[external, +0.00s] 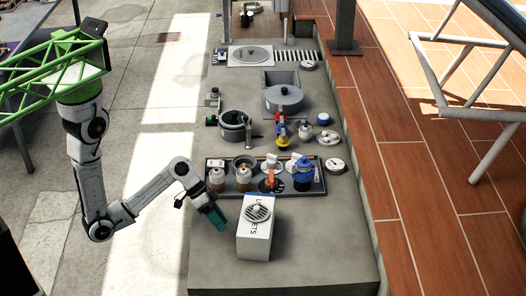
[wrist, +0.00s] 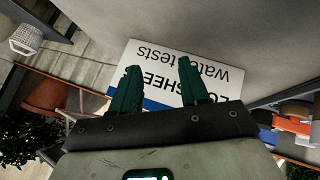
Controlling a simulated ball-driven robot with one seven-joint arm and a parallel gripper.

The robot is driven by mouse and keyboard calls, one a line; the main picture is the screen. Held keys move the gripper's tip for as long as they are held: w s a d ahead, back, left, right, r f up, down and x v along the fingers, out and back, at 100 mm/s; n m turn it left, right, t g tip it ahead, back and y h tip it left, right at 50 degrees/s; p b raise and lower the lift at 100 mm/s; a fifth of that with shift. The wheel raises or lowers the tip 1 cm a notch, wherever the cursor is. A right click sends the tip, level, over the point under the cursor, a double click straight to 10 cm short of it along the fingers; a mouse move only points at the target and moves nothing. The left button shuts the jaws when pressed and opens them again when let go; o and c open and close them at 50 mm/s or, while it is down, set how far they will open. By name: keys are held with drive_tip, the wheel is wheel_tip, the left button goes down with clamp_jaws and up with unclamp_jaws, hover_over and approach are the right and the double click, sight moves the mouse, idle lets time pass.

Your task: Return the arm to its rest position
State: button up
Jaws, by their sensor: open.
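My gripper (external: 216,217) is at the left edge of the grey counter, to the left of a white box with lettering (external: 255,240) and apart from it. In the wrist view my gripper (wrist: 158,80) shows two green fingers spread apart, with nothing between them. A round grey slotted piece (external: 259,211) sits on top of the box.
A grey pot (external: 234,124), a round lidded vessel (external: 284,97) and small valves stand farther back. The counter's front (external: 315,265) is clear. A metal frame (external: 455,105) stands at right.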

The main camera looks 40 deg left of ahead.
drive_tip(key=a+f+y, duration=0.1)
drive_tip(key=a, duration=0.3)
drive_tip(key=w+a+f+t+y, duration=0.1)
drive_tip(key=a+y, duration=0.1)
drive_tip(key=a, duration=0.2)
drive_tip(key=w+a+f+m+t+y+p, duration=0.1)
drive_tip(key=a, duration=0.4)
drive_tip(key=shift+f+y, duration=0.15)
drive_tip(key=shift+y, duration=0.15)
drive_tip(key=s+a+f+y, duration=0.2)
drive_tip(key=s+a+y, duration=0.2)
drive_tip(key=a, duration=0.8)
drive_tip(key=s+d+f+n+g+b, duration=0.2)
drive_tip(key=d+f+n, duration=0.3)
drive_tip(key=n, duration=0.2)
drive_tip(key=shift+s+d+f+n+h, duration=0.25)
drive_tip(key=shift+d+n+h, duration=0.05)
drive_tip(key=shift+n, duration=0.1)
